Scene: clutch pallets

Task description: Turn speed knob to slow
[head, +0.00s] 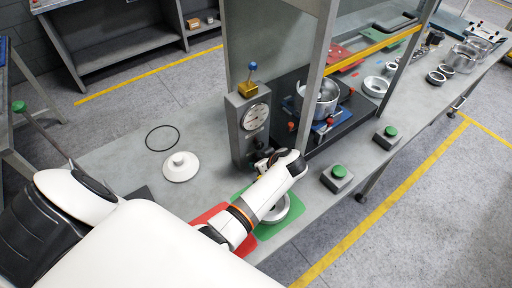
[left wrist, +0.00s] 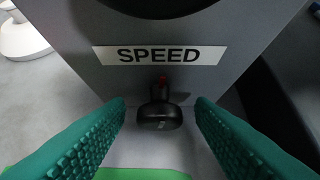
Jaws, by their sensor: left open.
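The grey control box (head: 248,125) stands on the bench in the head view, with a round dial (head: 256,117) on its front. In the left wrist view, its front carries a white SPEED label (left wrist: 160,55) with the black speed knob (left wrist: 160,116) below it. A small red mark shows just above the knob. My left gripper (left wrist: 160,106) is open, its teal padded fingers on either side of the knob with a gap on both sides. In the head view, my left wrist hides most of the knob. My right gripper is not in view.
A metal pot (head: 318,98) sits on a blue stand right of the box, behind a frame post (head: 315,75). Green-button boxes (head: 338,178) line the bench front. A white lid (head: 180,167) and a black ring (head: 162,139) lie left. Red and green mats lie under my arm.

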